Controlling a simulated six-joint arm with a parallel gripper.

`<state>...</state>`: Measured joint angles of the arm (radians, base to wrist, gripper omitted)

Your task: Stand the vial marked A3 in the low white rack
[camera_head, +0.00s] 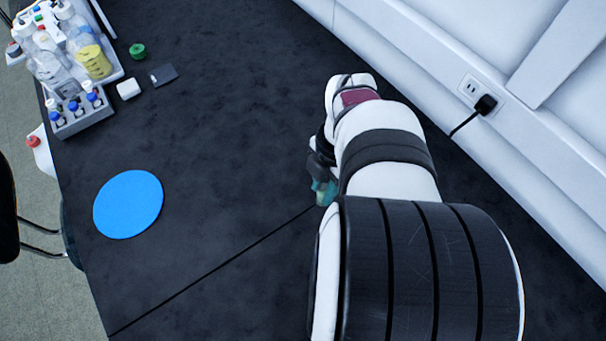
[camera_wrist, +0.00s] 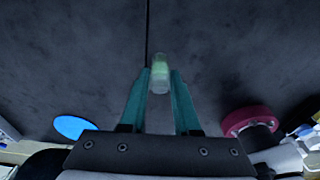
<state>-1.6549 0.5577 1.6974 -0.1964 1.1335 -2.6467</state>
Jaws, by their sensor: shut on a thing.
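My gripper (camera_wrist: 160,88) is shut on a small clear vial (camera_wrist: 159,72) with pale green in it, held between the two teal fingertips in the wrist view. The vial's end points away from the camera over the dark bench. No marking on it can be read. In the head view my gripper (camera_head: 322,188) is mostly hidden behind my arm, with only teal finger parts showing, and the vial cannot be made out there. I cannot pick out a low white rack in either view.
A grey rack (camera_head: 84,124) with several blue- and white-capped vials stands at the upper left, beside bottles on a white tray (camera_head: 113,72). A green cap (camera_head: 138,50), a white block (camera_head: 129,88) and a blue disc (camera_head: 129,204) lie on the bench. The middle is clear.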

